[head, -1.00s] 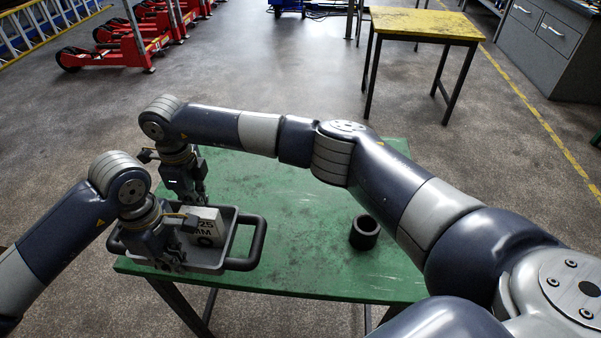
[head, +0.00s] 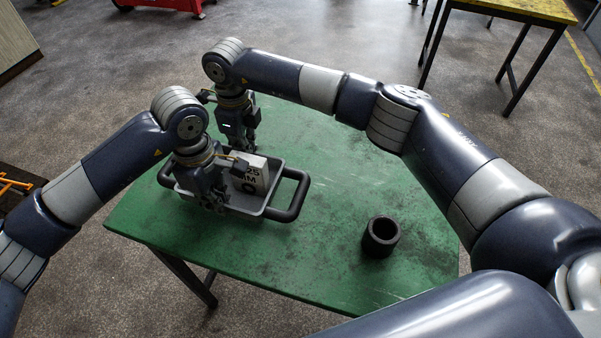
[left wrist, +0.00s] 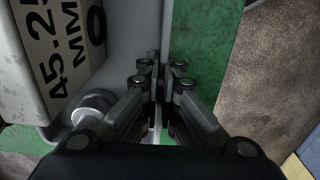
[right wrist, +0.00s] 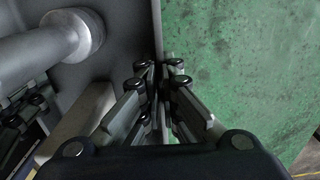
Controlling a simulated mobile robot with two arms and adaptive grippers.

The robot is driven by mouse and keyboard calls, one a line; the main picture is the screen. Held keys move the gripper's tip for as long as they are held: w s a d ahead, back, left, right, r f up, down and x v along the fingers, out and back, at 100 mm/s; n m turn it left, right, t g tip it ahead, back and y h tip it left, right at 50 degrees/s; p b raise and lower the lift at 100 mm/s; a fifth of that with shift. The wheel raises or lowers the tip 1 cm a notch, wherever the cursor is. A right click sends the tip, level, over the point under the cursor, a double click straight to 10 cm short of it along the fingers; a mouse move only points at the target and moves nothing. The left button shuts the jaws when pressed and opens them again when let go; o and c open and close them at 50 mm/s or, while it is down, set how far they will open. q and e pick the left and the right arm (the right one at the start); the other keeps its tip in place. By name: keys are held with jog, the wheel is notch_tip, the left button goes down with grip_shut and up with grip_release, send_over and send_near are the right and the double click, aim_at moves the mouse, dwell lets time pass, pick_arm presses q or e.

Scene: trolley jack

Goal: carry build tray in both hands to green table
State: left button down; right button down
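The build tray (head: 272,211) is grey with dark bar handles. It is over the left part of the green table (head: 330,225); I cannot tell whether it rests on the top or hangs just above it. A pale block with black lettering (head: 253,178) stands in it. My left gripper (head: 216,207) is shut on the tray's near wall, which shows between its fingers in the left wrist view (left wrist: 159,95). My right gripper (head: 250,149) is shut on the far wall, also seen in the right wrist view (right wrist: 157,80). A metal cylinder (right wrist: 60,45) lies in the tray.
A black ring (head: 381,240) stands on the green table, right of the tray. The table's middle is clear. A yellow-topped table (head: 520,8) stands at the back right. A red machine (head: 165,4) is at the back, with open floor between.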

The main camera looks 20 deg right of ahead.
pick_arm(q)
jog(key=shift+d+r, duration=0.1)
pick_arm(e)
jog(key=shift+d+r, duration=0.1)
pick_arm(q)
jog(key=shift+f, duration=0.2)
pick_arm(e)
jog(key=shift+f, duration=0.2)
